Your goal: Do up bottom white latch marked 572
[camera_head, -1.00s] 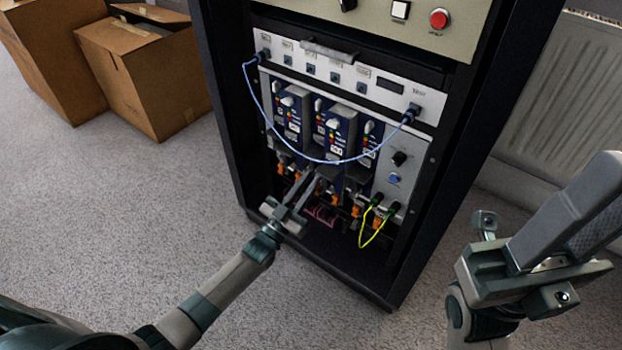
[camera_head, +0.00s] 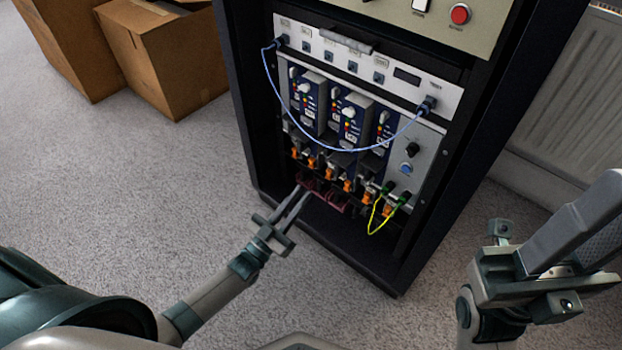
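In the head view, several dark blue modules sit in the open rack (camera_head: 238,100). They carry small white latches, among them a left one (camera_head: 305,88), a middle one (camera_head: 348,113) and a right one (camera_head: 384,117). The markings are too small to read, so I cannot tell which latch is 572. My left gripper (camera_head: 303,191) is in front of the rack's lower opening, below the modules and apart from the latches. Its two thin fingers lie close together with nothing visible between them. My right gripper (camera_head: 605,215) is at the right, away from the rack; its finger gap is unclear.
A blue cable (camera_head: 340,150) hangs in a loop across the module fronts. Orange connectors (camera_head: 348,186) and a yellow-green cable (camera_head: 372,218) are below. Cardboard boxes (camera_head: 165,60) stand left, a radiator (camera_head: 570,110) right. The carpet (camera_head: 180,180) in front is clear.

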